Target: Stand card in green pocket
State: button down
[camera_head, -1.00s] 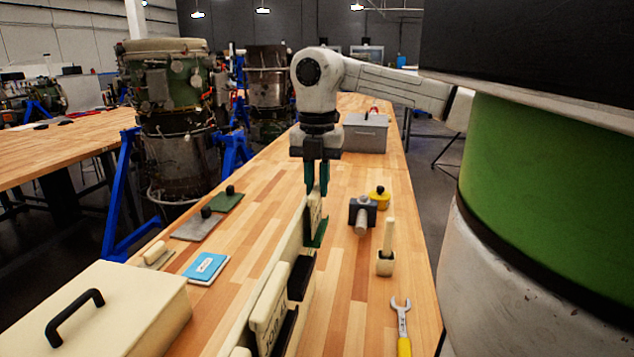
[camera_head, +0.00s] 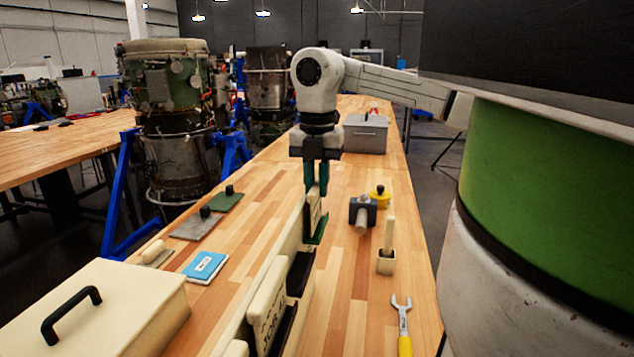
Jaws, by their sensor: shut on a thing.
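A long cream rack (camera_head: 250,318) stands on the bench and runs away from me, with pockets along its right side. The green pocket (camera_head: 318,230) is at its far end. My gripper (camera_head: 317,190) points down above that end, shut on a cream card (camera_head: 315,211). The card is upright, with its lower part at the green pocket. I cannot tell whether its bottom edge rests inside the pocket. A nearer cream card (camera_head: 269,302) stands in a dark pocket (camera_head: 287,328), and another dark pocket (camera_head: 300,273) lies between.
Left are a blue booklet (camera_head: 205,266), flat plates (camera_head: 196,228) and a cream box (camera_head: 110,318). A grey box (camera_head: 366,134) is behind.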

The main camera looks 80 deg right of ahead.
jog(key=c, duration=1)
grip_release()
jog(key=shift+s+f, duration=0.1)
jog(key=shift+f, duration=0.3)
jog(key=shift+c, duration=0.6)
jog(key=shift+o, duration=0.5)
jog(key=shift+r, duration=0.1)
jog(key=shift+r, duration=0.2)
jog(key=shift+o, duration=1)
jog(key=shift+w+r+p, duration=0.2)
jog(key=shift+r+p, duration=0.05)
jog(key=shift+p, duration=0.1)
jog(key=shift+s+r+p, duration=0.1)
jog(key=shift+r+p, duration=1.5)
jog(key=shift+r, duration=1.6)
